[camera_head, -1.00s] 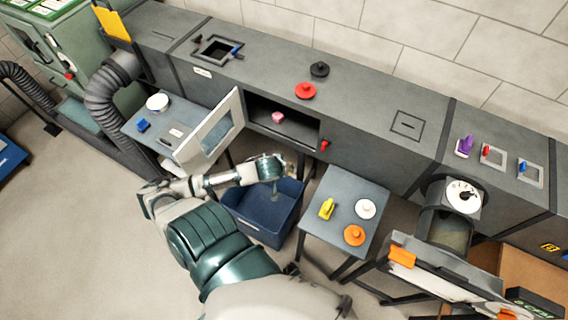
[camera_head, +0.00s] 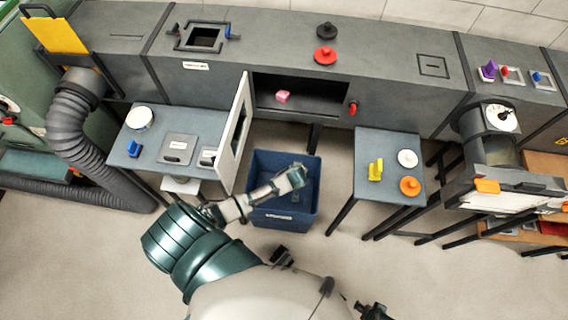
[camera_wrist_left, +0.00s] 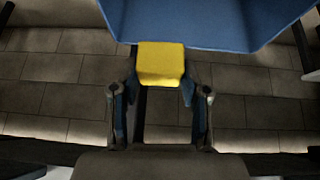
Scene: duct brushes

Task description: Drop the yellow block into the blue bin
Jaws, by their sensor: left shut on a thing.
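The yellow block (camera_wrist_left: 160,63) is between the fingers of my left gripper (camera_wrist_left: 160,84) in the left wrist view, and the gripper is shut on it. The blue bin (camera_wrist_left: 200,22) fills the top of that view, just beyond the block. In the head view my left forearm reaches over the open blue bin (camera_head: 272,222), which stands on the floor. My left gripper (camera_head: 298,177) is above the bin there, but its fingers and the block cannot be made out.
An open cabinet door (camera_head: 235,132) stands left of the bin, by a side table (camera_head: 205,122). A right table (camera_head: 380,140) holds a yellow-handled piece (camera_head: 375,170), a white disc (camera_head: 408,158) and an orange disc (camera_head: 410,186). A long grey duct (camera_head: 390,70) runs behind.

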